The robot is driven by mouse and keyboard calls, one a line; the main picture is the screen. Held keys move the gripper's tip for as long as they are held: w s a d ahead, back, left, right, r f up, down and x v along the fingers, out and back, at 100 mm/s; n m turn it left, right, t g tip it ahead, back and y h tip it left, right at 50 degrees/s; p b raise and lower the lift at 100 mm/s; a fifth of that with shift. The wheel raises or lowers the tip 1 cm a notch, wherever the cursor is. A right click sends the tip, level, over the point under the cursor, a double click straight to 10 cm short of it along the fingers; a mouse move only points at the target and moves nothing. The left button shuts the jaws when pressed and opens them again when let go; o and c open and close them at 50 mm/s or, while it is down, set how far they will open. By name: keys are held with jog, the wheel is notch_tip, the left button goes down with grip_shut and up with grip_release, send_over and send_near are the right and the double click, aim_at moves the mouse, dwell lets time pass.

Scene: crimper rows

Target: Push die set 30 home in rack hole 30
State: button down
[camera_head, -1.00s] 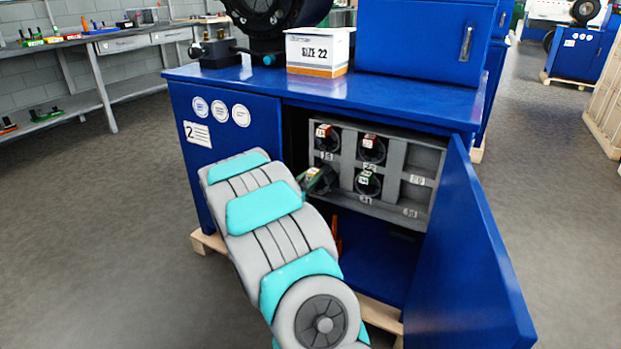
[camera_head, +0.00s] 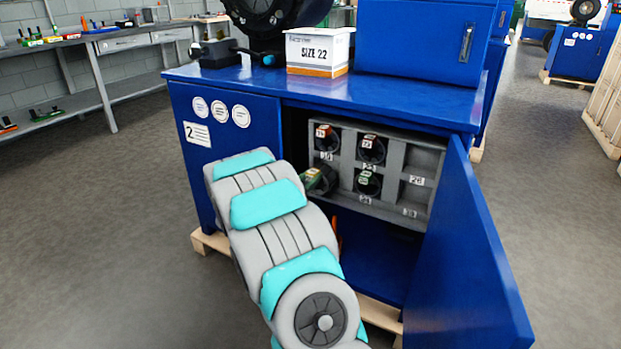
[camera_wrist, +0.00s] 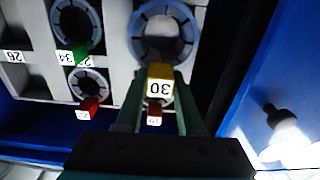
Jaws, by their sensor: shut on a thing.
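Die set 30, a dark segmented ring (camera_wrist: 163,32) with a yellow tag block marked 30 (camera_wrist: 160,86), is at the rack's lower left. My gripper (camera_wrist: 160,78) is shut on the tag block, one green finger on each side. In the wrist view the ring looks larger than its neighbours, so it seems to stand out from the rack face (camera_wrist: 112,38). The head view shows the die set (camera_head: 326,180) in front of the lower left hole, partly covered by my arm. Hole 30 and its label are hidden behind it; I cannot tell how deep it sits.
Other die sets sit above (camera_head: 327,138), at upper middle (camera_head: 371,149) and at lower middle (camera_head: 368,184). The right column of the grey rack (camera_head: 402,160) looks empty. The open blue door (camera_head: 484,250) stands at the right; the cabinet's left front panel (camera_head: 228,145) is near my arm.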

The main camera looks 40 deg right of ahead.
aim_at(321, 167)
jog(key=shift+w+d+r, duration=0.2)
jog(key=shift+w+d, duration=0.1)
jog(key=shift+d, duration=0.4)
jog(key=shift+s+a+p, duration=0.2)
jog(key=shift+a+p, duration=0.2)
jog(key=shift+p, duration=0.05)
dwell(1.8)
jog(key=shift+x, duration=3)
dwell(1.0)
jog(key=c, duration=0.8)
grip_release()
jog(key=o, duration=0.3)
jog(key=shift+o, duration=0.3)
jog(key=shift+f, duration=0.1)
jog(key=shift+f, duration=0.1)
